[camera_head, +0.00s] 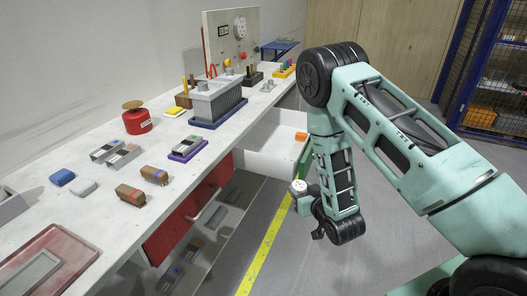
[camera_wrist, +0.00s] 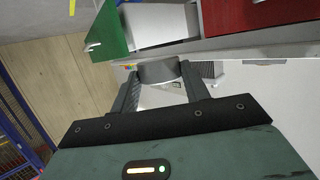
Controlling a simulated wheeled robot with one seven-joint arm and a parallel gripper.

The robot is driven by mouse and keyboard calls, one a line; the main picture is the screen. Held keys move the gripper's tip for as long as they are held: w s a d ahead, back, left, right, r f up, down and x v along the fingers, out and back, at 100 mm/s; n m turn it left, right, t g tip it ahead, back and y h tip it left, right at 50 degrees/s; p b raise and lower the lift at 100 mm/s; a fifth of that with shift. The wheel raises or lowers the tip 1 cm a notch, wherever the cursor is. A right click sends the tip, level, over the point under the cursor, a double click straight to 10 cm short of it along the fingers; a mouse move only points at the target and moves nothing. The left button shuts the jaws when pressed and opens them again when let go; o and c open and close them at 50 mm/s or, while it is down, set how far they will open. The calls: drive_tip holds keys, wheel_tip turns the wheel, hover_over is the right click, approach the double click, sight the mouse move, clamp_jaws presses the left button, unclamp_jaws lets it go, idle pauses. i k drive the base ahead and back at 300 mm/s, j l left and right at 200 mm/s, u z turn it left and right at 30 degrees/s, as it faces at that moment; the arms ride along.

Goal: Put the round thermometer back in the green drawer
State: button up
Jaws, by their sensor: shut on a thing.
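The round thermometer (camera_head: 299,186) has a pale round face in the head view and sits at the end of my arm. In the wrist view the thermometer (camera_wrist: 158,73) is a dark grey round body between the two fingers of my gripper (camera_wrist: 160,76), which is shut on it. The green drawer (camera_head: 304,153) is pulled out from under the bench, with a white inside and a green front; in the wrist view its green front (camera_wrist: 108,34) is at upper left. The thermometer is outside the drawer, near its front. My arm hides part of the drawer.
An orange thing (camera_head: 301,136) lies in the drawer. A red drawer front (camera_head: 187,212) with a handle is nearer along the bench (camera_head: 105,205).

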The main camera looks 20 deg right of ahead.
sight(265, 141)
drive_tip(key=k+l+u, duration=0.1)
drive_tip(key=u, duration=1.1)
drive_tip(key=l, duration=2)
